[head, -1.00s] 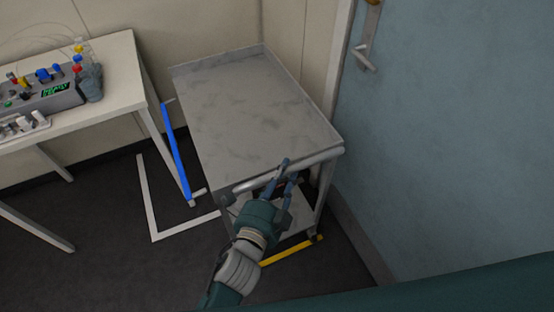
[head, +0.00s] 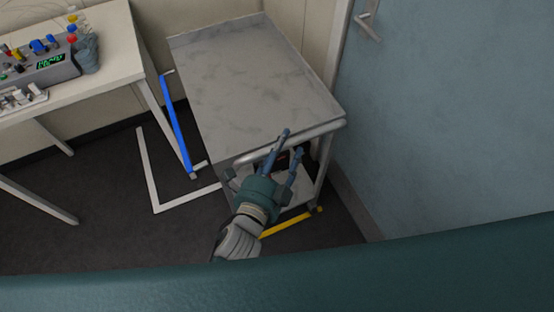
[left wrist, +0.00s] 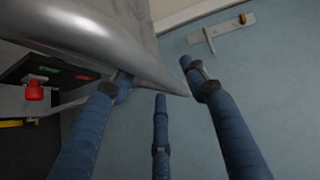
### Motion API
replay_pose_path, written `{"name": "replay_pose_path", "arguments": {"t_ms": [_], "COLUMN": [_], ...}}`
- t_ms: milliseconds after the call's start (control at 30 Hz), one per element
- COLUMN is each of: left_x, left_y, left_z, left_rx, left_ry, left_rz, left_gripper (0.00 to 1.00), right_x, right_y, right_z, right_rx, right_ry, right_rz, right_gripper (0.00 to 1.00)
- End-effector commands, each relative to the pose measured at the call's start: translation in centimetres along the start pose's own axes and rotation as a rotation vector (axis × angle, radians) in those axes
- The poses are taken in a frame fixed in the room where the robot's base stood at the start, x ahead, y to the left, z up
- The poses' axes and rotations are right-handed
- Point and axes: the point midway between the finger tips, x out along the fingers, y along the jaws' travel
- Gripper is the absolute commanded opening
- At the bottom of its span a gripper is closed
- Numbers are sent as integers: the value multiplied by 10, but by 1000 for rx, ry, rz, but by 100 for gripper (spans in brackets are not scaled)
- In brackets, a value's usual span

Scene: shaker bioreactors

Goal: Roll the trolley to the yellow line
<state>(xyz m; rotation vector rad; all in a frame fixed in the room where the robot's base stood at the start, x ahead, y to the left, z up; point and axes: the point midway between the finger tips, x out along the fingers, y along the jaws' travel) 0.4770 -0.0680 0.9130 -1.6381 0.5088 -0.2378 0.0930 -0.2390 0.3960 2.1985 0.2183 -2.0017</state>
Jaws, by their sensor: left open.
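The grey metal trolley (head: 250,75) stands against the back wall, beside the blue door. Its handle bar (head: 300,140) runs along its near edge and also shows close up in the left wrist view (left wrist: 120,45). The yellow line (head: 290,223) lies on the floor at the trolley's near end, by its near right leg. My left gripper (head: 291,146) is open at the handle, its fingers apart. In the left wrist view the fingers (left wrist: 158,85) are spread beside the bar; I cannot tell whether they touch it. My right gripper is not in view.
A white table (head: 125,50) with a control unit (head: 40,65) stands at the left. A blue strip (head: 176,125) and white floor lines (head: 150,175) lie between table and trolley. The blue door (head: 450,120) is close on the right. Dark floor in front is open.

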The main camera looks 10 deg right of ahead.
Motion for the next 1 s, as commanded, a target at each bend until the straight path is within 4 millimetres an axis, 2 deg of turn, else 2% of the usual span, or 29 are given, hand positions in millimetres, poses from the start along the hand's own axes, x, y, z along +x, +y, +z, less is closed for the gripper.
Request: {"name": "replay_pose_path", "arguments": {"t_ms": [300,500,700,1000], "left_x": [-66,-99,-111,-112], "left_y": [2,1,0,0], "left_z": [0,0,0,0], "left_rx": [-3,-3,-1,-1], "left_ry": [0,-1,0,1], "left_rz": [4,3,0,0], "left_gripper": [45,45,45,45], "right_x": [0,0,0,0], "right_y": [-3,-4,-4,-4], "right_z": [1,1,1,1], "right_rx": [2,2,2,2], "right_ry": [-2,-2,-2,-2], "right_rz": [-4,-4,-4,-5], "right_gripper": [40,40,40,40]}}
